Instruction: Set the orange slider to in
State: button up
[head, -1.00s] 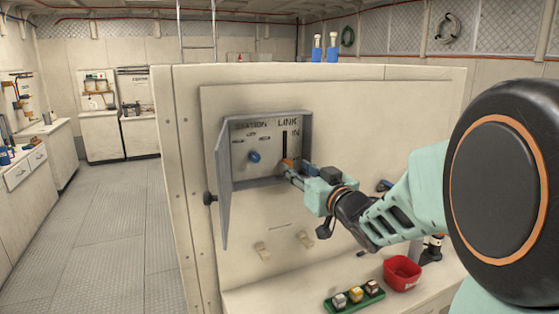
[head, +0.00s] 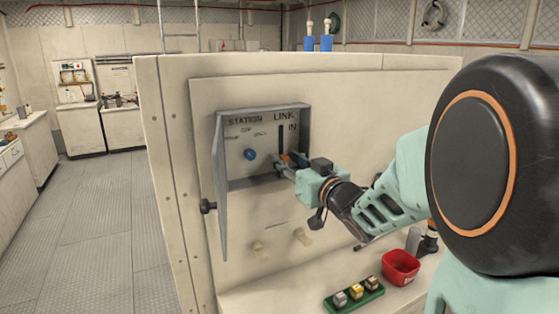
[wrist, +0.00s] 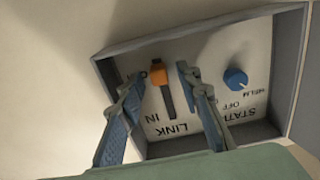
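The orange slider (wrist: 158,74) sits at the end of its dark slot away from the IN label, which is the lower end in the head view. There the slider (head: 285,160) is partly hidden by my gripper (head: 288,168). In the wrist view, where the panel appears upside down, my gripper (wrist: 162,76) is open. One finger is on each side of the slider, with visible gaps between. I cannot tell how deep the fingertips reach around it. The LINK and IN lettering is on the panel (head: 266,148) inside the grey box.
A blue STATION knob (head: 250,154) is beside the slider on the same panel. The box's grey door (head: 222,190) hangs open at the left. Below are a red bin (head: 401,267) and a green tray (head: 341,307) with small buttons.

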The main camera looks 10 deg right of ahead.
aim_at(281, 128)
jog(key=shift+c, duration=0.4)
grip_shut()
notch_tip(281, 128, up, 8)
jog(key=p, duration=0.4)
jog(key=shift+f+p, duration=0.15)
jog(key=shift+p, duration=0.2)
jog(key=shift+o, duration=0.4)
grip_release()
jog(key=shift+f, duration=0.2)
